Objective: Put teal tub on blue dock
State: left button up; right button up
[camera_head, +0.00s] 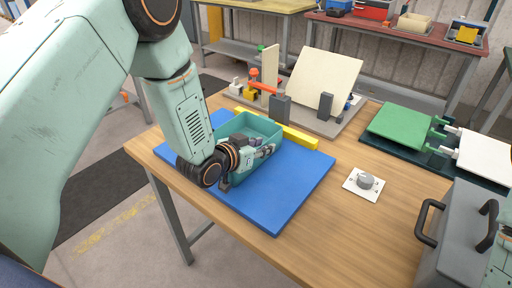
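The teal tub (262,127) is an open box in the middle of the head view. It stands upright on the blue dock (299,186), a flat blue slab on the wooden table, towards its back left part. My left gripper (262,153) is at the tub's near left side, with its grey fingers over the rim and partly in front of the tub. The near left wall is hidden behind the wrist, so I cannot tell whether the fingers close on it. My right gripper is not in view.
A yellow bar (291,133) lies along the dock's back edge. Behind it stands a fixture with a tilted cream panel (326,80). A knob plate (364,182) and a grey handled case (462,235) are to the right. A green panel (403,126) lies at the back right.

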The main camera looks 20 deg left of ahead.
pick_arm(q)
jog(key=p+v, duration=0.1)
jog(key=v, duration=0.9)
jog(key=shift+s+a+r, duration=0.15)
jog(key=shift+s+a, duration=0.05)
jog(key=shift+s, duration=0.05)
jog(key=shift+s+r, duration=0.25)
jog(key=shift+s, duration=0.45)
jog(key=shift+a+f, duration=0.1)
jog(key=shift+a, duration=0.05)
